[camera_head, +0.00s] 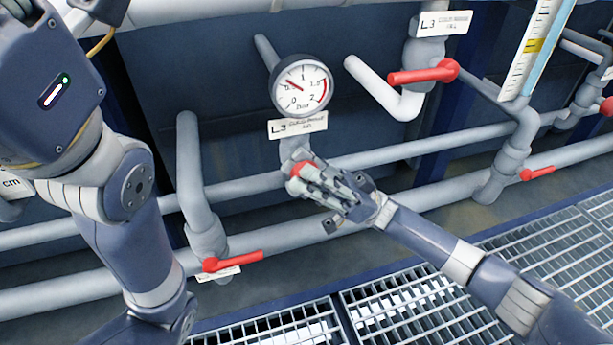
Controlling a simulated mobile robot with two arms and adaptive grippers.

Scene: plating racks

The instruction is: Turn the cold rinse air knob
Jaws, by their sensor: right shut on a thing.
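The cold rinse air knob (297,169) is a small red knob on the grey pipe below a round pressure gauge (301,85). A white label (297,128) marked L.3 hangs between gauge and knob; its smaller print is too blurred to read surely. My right gripper (301,173) is shut on the red knob, its fingers covering much of it. The knob's turn angle is hidden by the fingers. My left arm comes in from the left, and its gripper is out of the picture.
Red lever handles show at the upper right (424,74), lower left (233,261) and right (538,173). Grey horizontal pipes (90,229) run behind my right gripper. A metal grating (420,312) covers the floor in front.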

